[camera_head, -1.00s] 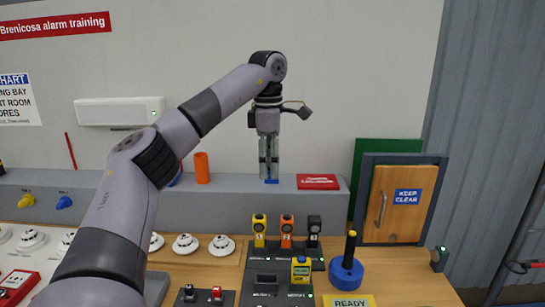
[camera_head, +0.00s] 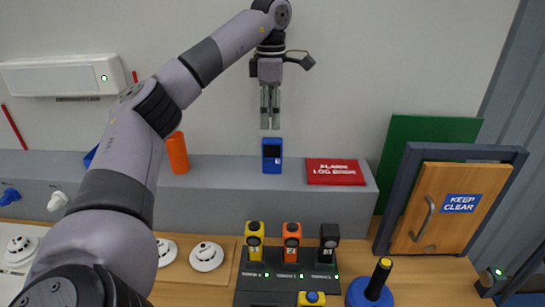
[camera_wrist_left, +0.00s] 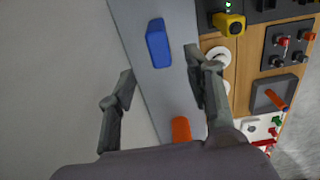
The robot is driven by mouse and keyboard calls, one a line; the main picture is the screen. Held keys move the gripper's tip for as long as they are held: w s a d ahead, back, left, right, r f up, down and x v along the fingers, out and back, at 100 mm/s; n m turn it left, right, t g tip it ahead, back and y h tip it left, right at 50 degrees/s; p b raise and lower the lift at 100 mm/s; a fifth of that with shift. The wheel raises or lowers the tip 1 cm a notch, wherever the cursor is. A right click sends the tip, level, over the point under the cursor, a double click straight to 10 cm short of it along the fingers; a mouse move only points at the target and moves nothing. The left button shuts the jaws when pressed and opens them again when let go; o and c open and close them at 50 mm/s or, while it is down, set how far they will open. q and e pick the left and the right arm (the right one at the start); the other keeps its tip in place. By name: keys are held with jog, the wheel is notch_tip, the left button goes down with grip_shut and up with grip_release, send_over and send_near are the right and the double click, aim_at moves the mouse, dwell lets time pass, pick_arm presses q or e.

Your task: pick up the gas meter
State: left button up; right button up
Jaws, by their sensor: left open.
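A blue handheld device with a dark screen, which looks like the gas meter (camera_head: 272,156), stands upright on the grey wall ledge. My left gripper (camera_head: 270,126) points down above it in the head view, with a gap between the fingertips and its top. The gripper is open and empty. In the left wrist view the blue device (camera_wrist_left: 158,43) lies beyond the two spread fingers (camera_wrist_left: 163,83), untouched. My right gripper is not in view.
An orange cylinder (camera_head: 177,153) and a red log book (camera_head: 335,172) are on the ledge (camera_head: 225,175), either side of the device. Below, a dock (camera_head: 285,285) holds yellow, orange and black torches. A yellow device (camera_head: 311,298) shows at the bottom edge. A small wooden door (camera_head: 450,208) stands at right.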

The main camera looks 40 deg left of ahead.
aim_at(271, 138)
pick_arm(q)
notch_tip(271, 138, down, 4)
jog(key=shift+s+d+f+b, duration=0.1)
jog(key=shift+s+f+b, duration=0.1)
jog(key=shift+b, duration=0.2)
jog(key=f, duration=0.2)
jog(key=f+p, duration=0.1)
jog(key=shift+w+a+f, duration=0.25)
jog(key=shift+w+f, duration=0.1)
jog(key=shift+f, duration=0.2)
jog(key=shift+s+d+f, duration=0.1)
jog(key=shift+s+f, duration=0.05)
notch_tip(271, 138, down, 5)
jog(key=shift+p, duration=1.1)
jog(key=shift+d, duration=0.1)
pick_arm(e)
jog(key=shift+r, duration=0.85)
pick_arm(q)
jog(key=shift+c, duration=0.4)
grip_shut()
